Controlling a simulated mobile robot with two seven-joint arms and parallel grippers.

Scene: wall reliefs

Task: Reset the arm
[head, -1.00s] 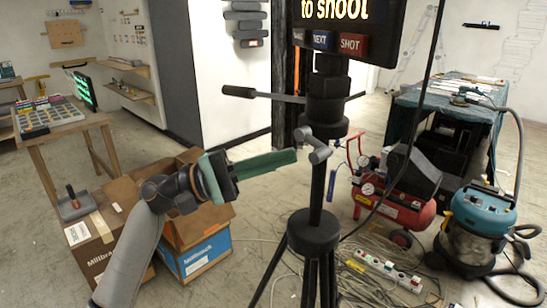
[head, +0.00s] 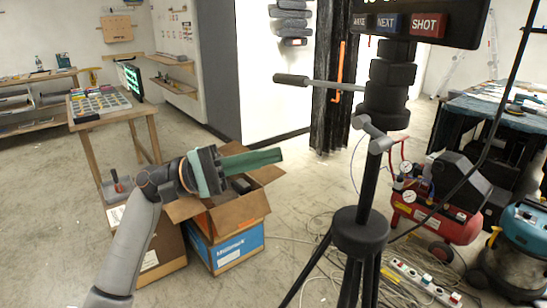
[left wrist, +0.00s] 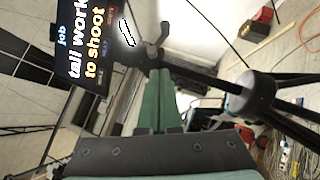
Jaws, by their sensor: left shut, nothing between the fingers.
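My left arm comes in from the lower left of the head view. Its left gripper (head: 280,155) has green fingers pressed together with nothing between them, pointing right, above an open cardboard box. In the left wrist view the left gripper (left wrist: 158,75) shows its two green fingers side by side, pointing toward the tripod and the screen. My right gripper is not in view.
A black tripod (head: 361,232) with a screen (head: 425,22) stands right of my left gripper. An open cardboard box (head: 240,212) lies below it. A red compressor (head: 438,216), cables and a power strip (head: 425,283) crowd the right floor. Open floor lies at left.

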